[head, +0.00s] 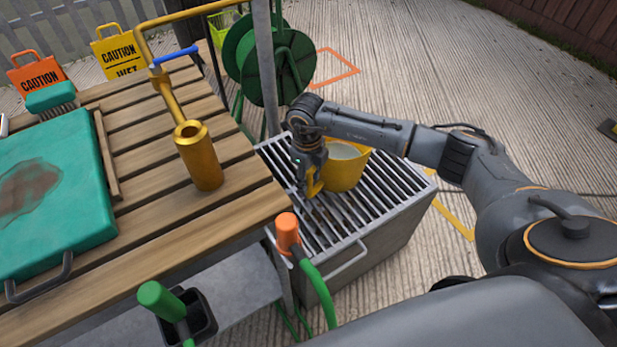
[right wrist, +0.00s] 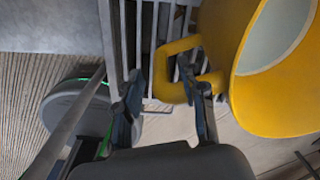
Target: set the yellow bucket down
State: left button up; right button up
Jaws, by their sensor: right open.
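The yellow bucket (head: 345,173) stands on the slatted metal grate (head: 392,184) of a grey box, to the right of the wooden table. Its opening shows a pale inside. In the right wrist view the bucket (right wrist: 272,108) fills the right side, and its loop handle (right wrist: 178,45) reaches in between my fingers. My right gripper (head: 308,183) is beside the bucket at its handle; its fingers (right wrist: 165,93) are open, apart on either side of the handle's end. My left gripper is not in view.
The wooden slatted table (head: 240,205) bears a brass-coloured spout (head: 200,160) and a teal case (head: 55,190). An orange-tipped green hose (head: 288,232) rises by the grate's near corner. A green hose reel (head: 268,60) stands behind. Open ground lies at the back right.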

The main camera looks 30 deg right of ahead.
pick_arm(q)
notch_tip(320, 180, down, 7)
jog(key=p, duration=0.1)
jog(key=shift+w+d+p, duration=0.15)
jog(key=shift+p, duration=0.2)
pick_arm(e)
notch_tip(320, 180, up, 12)
jog(key=shift+s+a+f, duration=0.1)
jog(key=shift+f, duration=0.05)
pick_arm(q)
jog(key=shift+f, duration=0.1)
